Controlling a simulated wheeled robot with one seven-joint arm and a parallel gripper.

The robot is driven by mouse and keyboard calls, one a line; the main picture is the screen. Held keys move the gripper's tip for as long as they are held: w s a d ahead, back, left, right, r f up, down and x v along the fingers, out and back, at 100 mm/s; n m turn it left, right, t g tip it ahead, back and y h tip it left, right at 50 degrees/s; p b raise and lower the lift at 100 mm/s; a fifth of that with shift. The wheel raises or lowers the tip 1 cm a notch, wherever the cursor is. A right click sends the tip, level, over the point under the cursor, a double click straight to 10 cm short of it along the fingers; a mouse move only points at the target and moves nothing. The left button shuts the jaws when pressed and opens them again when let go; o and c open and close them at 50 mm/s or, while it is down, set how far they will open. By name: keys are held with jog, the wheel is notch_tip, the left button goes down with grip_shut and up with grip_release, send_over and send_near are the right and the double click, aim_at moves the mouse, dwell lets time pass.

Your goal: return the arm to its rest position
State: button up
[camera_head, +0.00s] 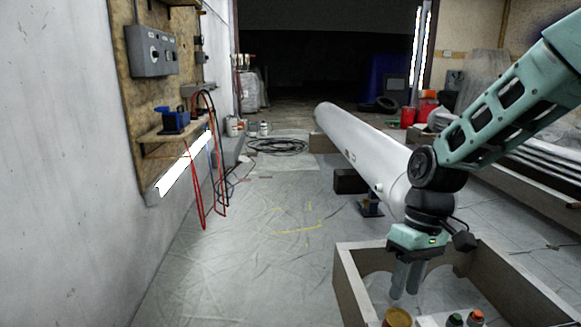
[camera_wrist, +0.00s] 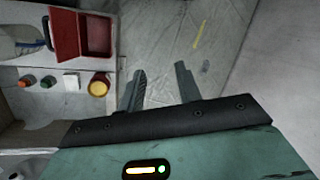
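My teal arm reaches in from the right in the head view, and my gripper (camera_head: 405,292) hangs downward at its end, over the near-left part of a wooden crate (camera_head: 349,285). In the wrist view my gripper (camera_wrist: 158,78) shows two dark fingers spread apart with nothing between them. Sheeted floor shows beyond the fingertips there. The crate's contents lie to the left of the fingers in the wrist view.
The crate holds a red-and-yellow round item (camera_wrist: 99,85), a red open box (camera_wrist: 65,35), a white block (camera_wrist: 71,81), and orange (camera_wrist: 25,82) and green (camera_wrist: 47,81) capped items. A long white pipe (camera_head: 365,150) lies behind. Floor (camera_head: 250,250) left of the crate is clear.

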jog(key=s+a+r+n+t+h, duration=0.15)
jog(key=s+a, duration=0.25)
jog(key=s, duration=0.6)
jog(key=s+a+r+n+t, duration=0.15)
jog(key=s+a, duration=0.25)
jog(key=s, duration=0.6)
notch_tip(320, 180, up, 22)
jog(key=p, duration=2.2)
jog(key=shift+w+a+r+m, duration=0.2)
jog(key=shift+w+m, duration=0.1)
jog(key=shift+w, duration=0.1)
jog(key=shift+f, duration=0.1)
